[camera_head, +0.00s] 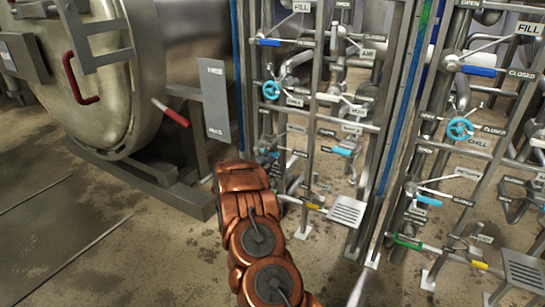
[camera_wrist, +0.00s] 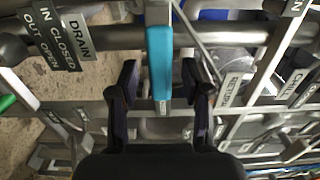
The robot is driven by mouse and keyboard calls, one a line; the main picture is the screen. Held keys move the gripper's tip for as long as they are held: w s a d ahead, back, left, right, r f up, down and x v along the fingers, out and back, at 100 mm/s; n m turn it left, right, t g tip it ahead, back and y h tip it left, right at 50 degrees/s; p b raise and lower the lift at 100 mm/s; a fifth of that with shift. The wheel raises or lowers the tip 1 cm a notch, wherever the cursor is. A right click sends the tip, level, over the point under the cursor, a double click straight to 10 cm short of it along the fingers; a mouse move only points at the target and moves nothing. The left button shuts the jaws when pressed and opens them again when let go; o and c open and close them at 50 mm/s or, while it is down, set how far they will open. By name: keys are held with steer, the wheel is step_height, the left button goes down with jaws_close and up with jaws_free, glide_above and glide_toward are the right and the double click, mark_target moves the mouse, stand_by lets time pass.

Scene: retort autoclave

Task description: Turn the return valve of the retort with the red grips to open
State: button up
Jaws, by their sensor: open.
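The retort (camera_head: 150,60) with red grips (camera_head: 78,80) is at the upper left of the head view, its round door toward me. In the wrist view a flat light-blue lever grip (camera_wrist: 160,55) lies between the two dark fingers of my gripper (camera_wrist: 159,85). The gripper is open, with a gap on both sides of the grip. A RETURN label (camera_wrist: 230,90) is just to the right of it. In the head view my copper arm reaches the lower left of the pipe rack beside the retort, and the lever there is mostly hidden.
A DRAIN plate (camera_wrist: 76,28) and a green grip (camera_wrist: 6,101) are left in the wrist view; a CHILL label (camera_wrist: 302,82) is right. The head view shows a light-blue wheel (camera_head: 271,90), a yellow grip (camera_head: 312,206) and a similar rack at right. Floor at left is free.

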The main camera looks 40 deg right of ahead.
steer(key=shift+w+d, duration=0.1)
steer(key=shift+d, duration=0.35)
jaws_close()
stand_by(0.5)
